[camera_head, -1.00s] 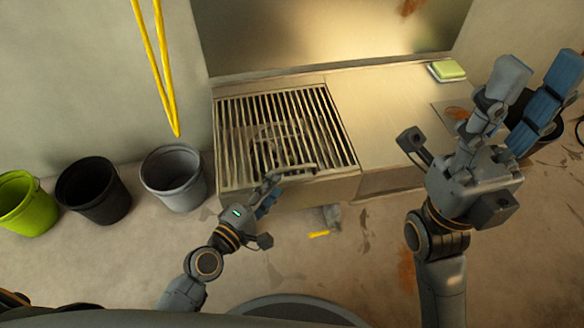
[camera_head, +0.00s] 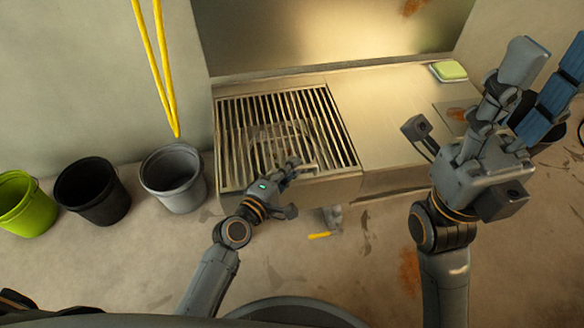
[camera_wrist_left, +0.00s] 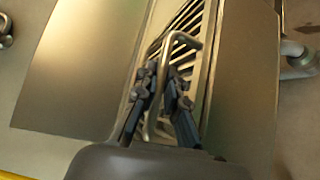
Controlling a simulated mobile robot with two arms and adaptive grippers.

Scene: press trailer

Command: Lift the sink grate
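The slatted metal sink grate (camera_head: 240,150) lies in the left part of the metal counter and looks flat and level. Its bent bar handle (camera_head: 307,169) is at the front edge. My left gripper (camera_head: 291,166) is at this handle. In the left wrist view, the handle (camera_wrist_left: 186,38) runs down between the two fingers of the left gripper (camera_wrist_left: 161,80); whether they press on it is unclear. My right gripper (camera_head: 540,68) is open and empty, raised over the right end of the counter.
A green sponge (camera_head: 447,70) lies at the counter's back right. Grey (camera_head: 174,180), black (camera_head: 92,192) and green (camera_head: 22,205) buckets stand on the floor at left. A yellow hanging strap (camera_head: 158,70) is behind the grey bucket. A yellow-handled valve (camera_head: 320,235) is below the counter front.

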